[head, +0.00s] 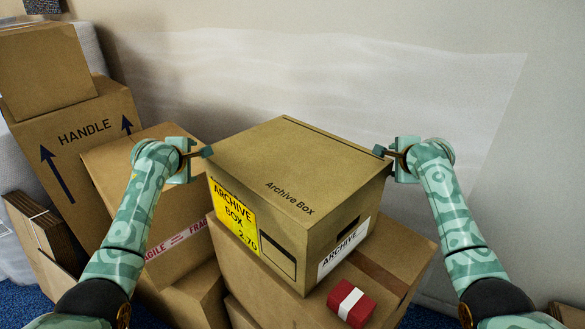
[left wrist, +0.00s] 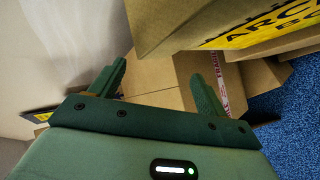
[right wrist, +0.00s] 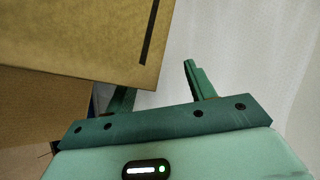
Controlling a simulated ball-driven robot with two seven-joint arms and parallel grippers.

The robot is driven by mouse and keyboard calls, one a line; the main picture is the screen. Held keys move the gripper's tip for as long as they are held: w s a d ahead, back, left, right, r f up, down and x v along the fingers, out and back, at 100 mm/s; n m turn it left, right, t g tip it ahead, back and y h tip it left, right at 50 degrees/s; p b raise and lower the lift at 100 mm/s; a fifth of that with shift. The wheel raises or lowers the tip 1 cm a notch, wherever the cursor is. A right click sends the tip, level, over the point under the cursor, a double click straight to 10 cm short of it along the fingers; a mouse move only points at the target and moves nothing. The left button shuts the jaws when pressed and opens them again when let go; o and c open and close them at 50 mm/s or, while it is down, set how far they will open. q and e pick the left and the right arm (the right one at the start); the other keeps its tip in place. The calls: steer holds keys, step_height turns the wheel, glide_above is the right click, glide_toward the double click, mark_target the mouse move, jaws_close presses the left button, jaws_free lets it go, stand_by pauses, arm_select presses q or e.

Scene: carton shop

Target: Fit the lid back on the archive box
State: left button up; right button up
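The archive box (head: 290,245) is a brown carton with a yellow label and a white label, standing on a larger carton. Its lid (head: 285,165), printed "Archive Box", lies over the top; I cannot tell whether it is fully seated. My left gripper (head: 207,152) is at the lid's left edge. In the left wrist view its fingers (left wrist: 162,85) are apart with nothing between them, and the box (left wrist: 185,20) is above. My right gripper (head: 380,151) is at the lid's right edge. Its fingers (right wrist: 160,88) are apart and empty beside the box (right wrist: 70,35).
The supporting carton (head: 277,290) carries a red packet (head: 364,311) with a white band in front of the box. A tall "HANDLE" carton (head: 85,165) and a "FRAGILE" carton (head: 115,165) stand at left. A pale wall (head: 470,50) is behind; the right side is freer.

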arm_select(q)
steer(key=shift+a, duration=0.2)
arm_select(e)
steer(key=shift+d, duration=0.2)
steer(key=o, duration=0.5)
steer(key=shift+f, duration=0.1)
arm_select(q)
steer(key=shift+a, duration=0.1)
arm_select(e)
steer(key=shift+d, duration=0.1)
arm_select(q)
steer(key=v, duration=1.1)
steer(key=shift+s+r, duration=0.25)
steer(key=shift+s, duration=0.1)
arm_select(e)
steer(key=v, duration=1.2)
